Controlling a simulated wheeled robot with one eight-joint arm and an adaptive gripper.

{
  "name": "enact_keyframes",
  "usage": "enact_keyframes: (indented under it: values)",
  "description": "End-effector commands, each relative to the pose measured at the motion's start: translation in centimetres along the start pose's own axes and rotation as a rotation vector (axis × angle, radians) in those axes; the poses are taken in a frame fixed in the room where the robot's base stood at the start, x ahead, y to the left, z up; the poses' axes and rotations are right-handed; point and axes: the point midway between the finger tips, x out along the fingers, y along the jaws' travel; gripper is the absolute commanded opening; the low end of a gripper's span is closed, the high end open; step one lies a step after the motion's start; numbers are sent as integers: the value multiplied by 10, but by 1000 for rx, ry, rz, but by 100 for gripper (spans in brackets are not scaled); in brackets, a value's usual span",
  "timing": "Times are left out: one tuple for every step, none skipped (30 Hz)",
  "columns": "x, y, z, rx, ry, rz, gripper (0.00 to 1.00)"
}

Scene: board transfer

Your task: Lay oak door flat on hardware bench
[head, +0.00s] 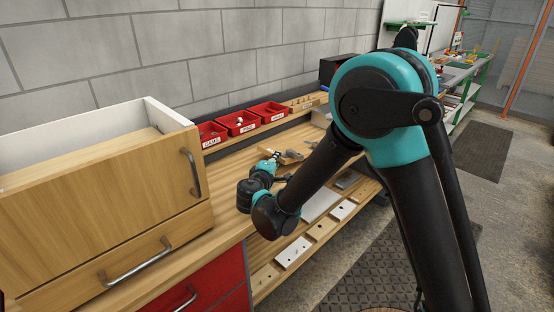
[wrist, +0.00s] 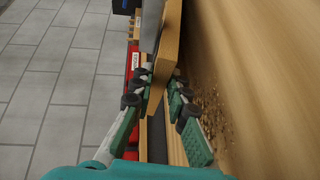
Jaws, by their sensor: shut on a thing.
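My gripper (wrist: 162,88) is shut on a tan wooden board (wrist: 170,42), which I take to be the oak door. The board stands on edge between the fingers and runs away from the wrist camera. In the head view, my gripper (head: 272,160) is small and low over the hardware bench (head: 226,170), with the wooden piece (head: 291,157) just beyond it. My arm hides part of the bench. In the wrist view, the bench top (wrist: 260,60) fills the right side, close beside the board. I cannot tell whether the board touches it.
A wooden drawer cabinet (head: 100,205) with metal handles stands at the left. Red labelled bins (head: 238,122) line the back along the wall. Several pale panels (head: 292,251) lie on a lower shelf at the front. Wood chips (wrist: 210,105) lie on the bench.

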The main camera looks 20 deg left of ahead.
Motion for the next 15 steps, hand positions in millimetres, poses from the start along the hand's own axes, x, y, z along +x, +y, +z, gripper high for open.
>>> enact_keyframes:
  values:
    - [0, 1, 0, -1, 0, 2, 0]
    - [0, 1, 0, -1, 0, 2, 0]
    - [0, 1, 0, -1, 0, 2, 0]
    - [0, 1, 0, -1, 0, 2, 0]
    - [0, 0, 0, -1, 0, 1, 0]
    - [0, 0, 0, -1, 0, 1, 0]
    - [0, 0, 0, -1, 0, 1, 0]
    - [0, 0, 0, -1, 0, 1, 0]
    - [0, 0, 0, -1, 0, 1, 0]
    - [0, -1, 0, -1, 0, 1, 0]
    - [0, -1, 0, -1, 0, 1, 0]
    - [0, -2, 0, -1, 0, 1, 0]
    - [0, -2, 0, -1, 0, 1, 0]
    - [0, -2, 0, -1, 0, 1, 0]
    - [0, -3, 0, -1, 0, 2, 0]
